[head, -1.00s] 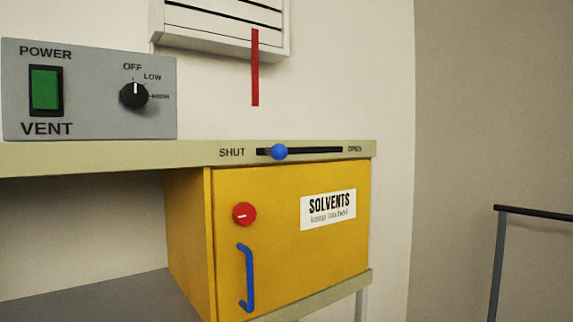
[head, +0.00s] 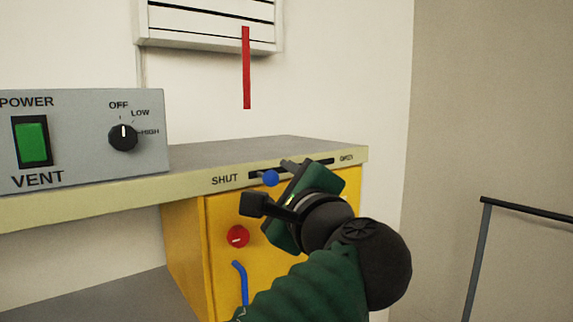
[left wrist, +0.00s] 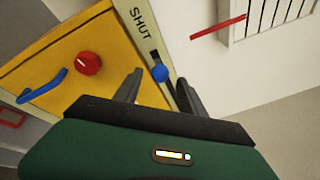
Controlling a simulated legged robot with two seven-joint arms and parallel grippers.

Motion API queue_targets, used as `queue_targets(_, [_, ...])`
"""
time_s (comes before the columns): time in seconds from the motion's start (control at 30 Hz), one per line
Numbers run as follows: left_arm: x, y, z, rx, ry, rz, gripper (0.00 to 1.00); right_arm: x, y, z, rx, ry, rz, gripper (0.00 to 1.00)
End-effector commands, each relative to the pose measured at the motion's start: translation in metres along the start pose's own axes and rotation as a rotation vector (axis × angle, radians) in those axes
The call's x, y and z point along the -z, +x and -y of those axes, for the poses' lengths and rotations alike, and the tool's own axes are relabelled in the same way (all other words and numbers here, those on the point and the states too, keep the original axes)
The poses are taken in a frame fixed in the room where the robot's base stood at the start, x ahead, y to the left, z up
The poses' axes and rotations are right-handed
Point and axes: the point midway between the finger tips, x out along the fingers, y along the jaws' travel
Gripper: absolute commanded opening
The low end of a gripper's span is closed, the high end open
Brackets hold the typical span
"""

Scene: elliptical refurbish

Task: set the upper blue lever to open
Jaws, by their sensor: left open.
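The upper blue lever is a round blue knob (head: 270,178) on a dark slot in the shelf's front edge, between the SHUT and OPEN labels. It sits toward the SHUT end. In the left wrist view the knob (left wrist: 160,73) shows between and just beyond the two fingertips. My left gripper (head: 272,184) is open in front of the shelf edge, with its fingers on either side of the knob. I cannot tell whether a finger touches it. My gripper and arm hide part of the slot and the cabinet. My right gripper is not in view.
Below the shelf is a yellow cabinet (head: 185,250) with a red knob (head: 238,236) and a blue handle (head: 240,283). A grey vent panel (head: 80,155) stands on the shelf at left. A red strip (head: 246,70) hangs from the wall vent. A rail (head: 525,208) stands at right.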

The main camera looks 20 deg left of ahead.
Motion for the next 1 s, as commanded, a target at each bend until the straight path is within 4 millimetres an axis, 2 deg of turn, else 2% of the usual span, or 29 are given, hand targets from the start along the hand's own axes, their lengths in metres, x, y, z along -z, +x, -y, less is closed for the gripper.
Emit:
queue_targets(0.03, [-0.004, 0.011, 0.004, -0.003, 0.001, 0.002, 0.48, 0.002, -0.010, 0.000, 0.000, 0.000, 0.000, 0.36])
queue_targets(0.2, [-0.001, 0.036, 0.001, -0.003, 0.001, 0.000, 0.48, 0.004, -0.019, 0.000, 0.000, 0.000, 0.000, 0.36])
queue_targets(0.3, [0.000, 0.042, 0.000, -0.002, 0.000, -0.001, 0.48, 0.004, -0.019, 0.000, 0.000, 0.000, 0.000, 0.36])
queue_targets(0.53, [0.001, 0.042, -0.001, -0.002, -0.001, -0.001, 0.47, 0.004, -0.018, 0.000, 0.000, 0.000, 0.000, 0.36])
queue_targets(0.9, [0.001, 0.040, -0.001, -0.001, -0.001, -0.001, 0.00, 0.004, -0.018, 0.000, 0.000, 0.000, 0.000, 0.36])
queue_targets(1.0, [0.001, 0.040, -0.001, -0.002, -0.001, -0.002, 0.00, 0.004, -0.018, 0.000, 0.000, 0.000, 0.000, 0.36])
